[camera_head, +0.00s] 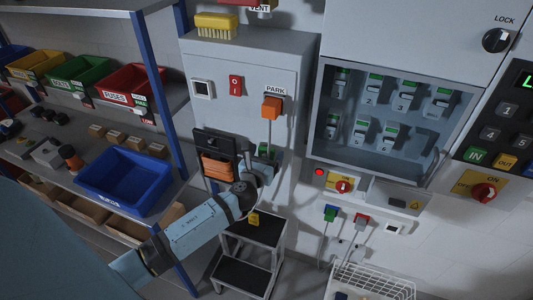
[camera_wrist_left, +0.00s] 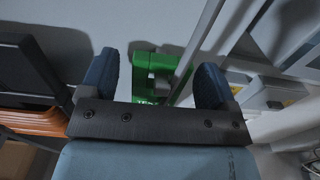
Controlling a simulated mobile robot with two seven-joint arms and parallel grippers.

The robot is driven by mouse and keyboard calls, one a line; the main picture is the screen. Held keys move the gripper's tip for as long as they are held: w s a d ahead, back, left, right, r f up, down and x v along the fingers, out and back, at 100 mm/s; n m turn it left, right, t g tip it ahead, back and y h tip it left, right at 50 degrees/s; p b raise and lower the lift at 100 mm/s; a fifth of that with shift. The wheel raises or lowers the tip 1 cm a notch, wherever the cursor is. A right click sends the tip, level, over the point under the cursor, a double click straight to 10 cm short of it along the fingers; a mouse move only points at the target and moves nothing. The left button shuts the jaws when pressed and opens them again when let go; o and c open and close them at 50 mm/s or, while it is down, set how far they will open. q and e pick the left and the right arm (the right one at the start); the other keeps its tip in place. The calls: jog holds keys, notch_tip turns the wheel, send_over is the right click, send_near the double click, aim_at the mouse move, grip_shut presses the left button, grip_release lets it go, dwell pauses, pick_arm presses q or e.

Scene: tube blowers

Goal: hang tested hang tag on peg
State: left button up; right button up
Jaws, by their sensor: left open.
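A green piece (camera_wrist_left: 150,70) with faint white lettering at its lower edge shows between my left fingers in the left wrist view; I take it for the tested hang tag. In the head view a small green patch (camera_head: 268,152) shows at the grey cabinet's front, beside my left gripper (camera_head: 265,165). My left gripper (camera_wrist_left: 153,80) is open, with its two blue fingers apart on either side of the green piece. I cannot tell whether they touch it. No peg can be made out clearly. My right gripper is not in view.
An orange plug (camera_head: 271,107) under the PARK label hangs a cord just above my left gripper. A black and orange holder (camera_head: 216,158) is close on its left. A step stool (camera_head: 246,257) stands below. Shelves with a blue bin (camera_head: 123,181) are at left.

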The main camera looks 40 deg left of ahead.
pick_arm(q)
jog(key=b+v, duration=0.2)
jog(key=v, duration=1.1)
jog(key=shift+s+f, duration=0.1)
jog(key=shift+s, duration=0.05)
jog(key=s+d+f+n+g+h, duration=0.3)
jog(key=s+d+f+n, duration=0.4)
jog(key=n, duration=0.8)
jog(key=s+d+f+n+g+h, duration=0.3)
jog(key=s+d+f+n, duration=0.3)
jog(key=f+n, duration=0.4)
jog(key=s+n+h, duration=0.1)
jog(key=n, duration=0.4)
jog(key=shift+d+f+h, duration=0.2)
jog(key=shift+d+h, duration=0.1)
jog(key=shift+d, duration=0.05)
